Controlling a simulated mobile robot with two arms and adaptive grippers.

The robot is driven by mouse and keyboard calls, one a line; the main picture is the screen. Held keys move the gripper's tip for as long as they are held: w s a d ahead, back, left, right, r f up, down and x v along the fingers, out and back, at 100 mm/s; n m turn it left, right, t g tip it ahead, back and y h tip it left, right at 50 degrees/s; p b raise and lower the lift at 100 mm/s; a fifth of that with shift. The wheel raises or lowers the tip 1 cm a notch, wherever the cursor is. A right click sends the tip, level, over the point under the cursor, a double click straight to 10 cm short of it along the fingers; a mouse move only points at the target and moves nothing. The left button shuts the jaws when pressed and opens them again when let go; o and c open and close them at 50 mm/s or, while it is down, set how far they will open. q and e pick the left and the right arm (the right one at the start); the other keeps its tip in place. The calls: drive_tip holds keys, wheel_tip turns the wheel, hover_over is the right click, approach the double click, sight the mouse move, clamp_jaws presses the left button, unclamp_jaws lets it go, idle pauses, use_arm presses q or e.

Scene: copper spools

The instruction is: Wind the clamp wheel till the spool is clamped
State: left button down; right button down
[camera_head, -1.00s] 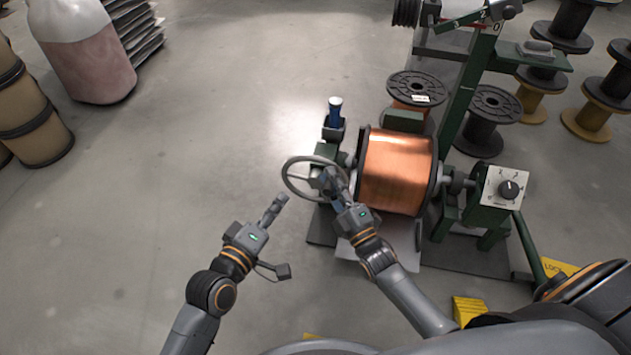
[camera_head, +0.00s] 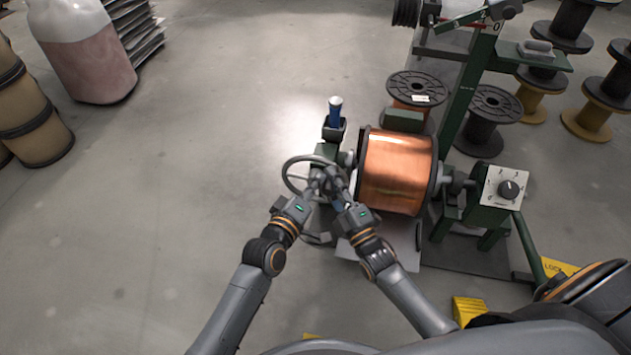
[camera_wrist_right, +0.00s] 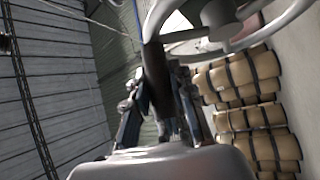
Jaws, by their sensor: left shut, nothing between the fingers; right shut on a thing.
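The clamp wheel (camera_head: 290,181) is a grey spoked handwheel at the left end of the winding stand. In the right wrist view its rim (camera_wrist_right: 153,22) crosses the top. The copper spool (camera_head: 397,172) sits in the stand, right of the wheel, with dark flanges. My right gripper (camera_head: 333,184) is shut at the wheel's right side; in the right wrist view its fingers (camera_wrist_right: 160,100) close around a dark bar or handle by the rim. My left gripper (camera_head: 312,188) is shut and empty beside it, at the wheel's lower part. Whether it touches the wheel is unclear.
A control box (camera_head: 503,188) with a dial stands right of the spool. A blue-handled tool (camera_head: 335,112) stands in a holder behind the wheel. Empty black spools (camera_head: 487,118) stand behind. A yellow block (camera_head: 468,309) lies at the front.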

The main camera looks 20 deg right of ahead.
drive_tip(key=shift+f, duration=0.1)
use_arm(q)
drive_tip(key=shift+s+d+f+m, duration=0.25)
drive_tip(key=shift+s+d+m, duration=0.2)
drive_tip(key=shift+d, duration=0.15)
use_arm(e)
drive_tip(key=shift+a, duration=0.15)
drive_tip(key=c, duration=1.1)
unclamp_jaws()
use_arm(q)
drive_tip(key=shift+w, duration=0.1)
